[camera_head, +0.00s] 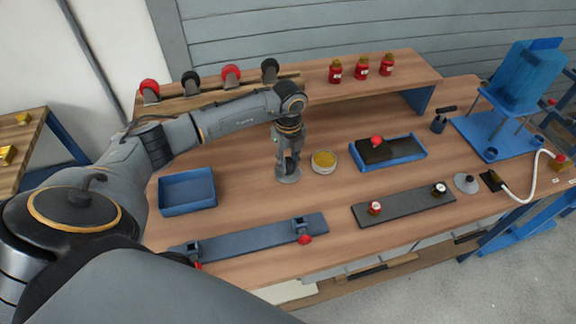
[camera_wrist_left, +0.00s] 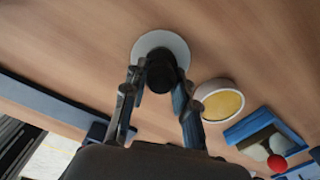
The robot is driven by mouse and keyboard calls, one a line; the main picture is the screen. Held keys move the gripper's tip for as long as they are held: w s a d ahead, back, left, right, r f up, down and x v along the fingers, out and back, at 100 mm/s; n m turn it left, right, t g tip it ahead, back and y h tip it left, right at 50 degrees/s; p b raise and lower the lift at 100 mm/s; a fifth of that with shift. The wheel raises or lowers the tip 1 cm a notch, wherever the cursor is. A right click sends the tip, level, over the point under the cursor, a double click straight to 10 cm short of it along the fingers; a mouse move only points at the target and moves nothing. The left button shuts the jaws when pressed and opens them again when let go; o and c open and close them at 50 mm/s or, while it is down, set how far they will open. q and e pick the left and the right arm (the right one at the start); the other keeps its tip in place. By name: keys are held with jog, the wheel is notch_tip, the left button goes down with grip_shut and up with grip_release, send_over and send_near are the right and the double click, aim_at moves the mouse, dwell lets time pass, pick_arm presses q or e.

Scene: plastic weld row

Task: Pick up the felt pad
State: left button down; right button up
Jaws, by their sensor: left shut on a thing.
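The felt pad appears to be the round pale grey disc with a black knob; it sits on the wooden bench under my left gripper in the head view (camera_head: 289,178). In the left wrist view the pale disc (camera_wrist_left: 148,42) shows behind the fingers, with its black knob between them. My left gripper (camera_head: 289,160) points straight down and is shut on the knob. It also shows in the left wrist view (camera_wrist_left: 160,85). I cannot tell any gap between disc and bench. My right gripper is out of view.
A round yellow-filled dish (camera_head: 323,162) is close on the right. A blue tray (camera_head: 420,152) holds a dark block with a red knob. An empty blue bin (camera_head: 187,208) stands left. A blue-grey bar (camera_head: 250,238) lies in front. Red jars (camera_head: 361,66) stand on the rear shelf.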

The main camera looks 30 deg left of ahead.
aim_at(289, 161)
pick_arm(q)
jog(key=shift+r+b, duration=0.35)
jog(key=shift+r, duration=0.2)
jog(key=shift+s+d+r+b, duration=0.15)
jog(key=shift+r+b, duration=0.3)
jog(key=shift+r, duration=0.8)
jog(key=s+d+r+b, duration=0.2)
jog(key=s+d+r, duration=0.6)
jog(key=d+r, duration=0.1)
jog(key=shift+s+d+r+b, duration=0.3)
jog(key=shift+s+d, duration=0.1)
jog(key=shift+d, duration=0.25)
jog(key=c, duration=1.9)
grip_release()
jog(key=shift+c, duration=0.8)
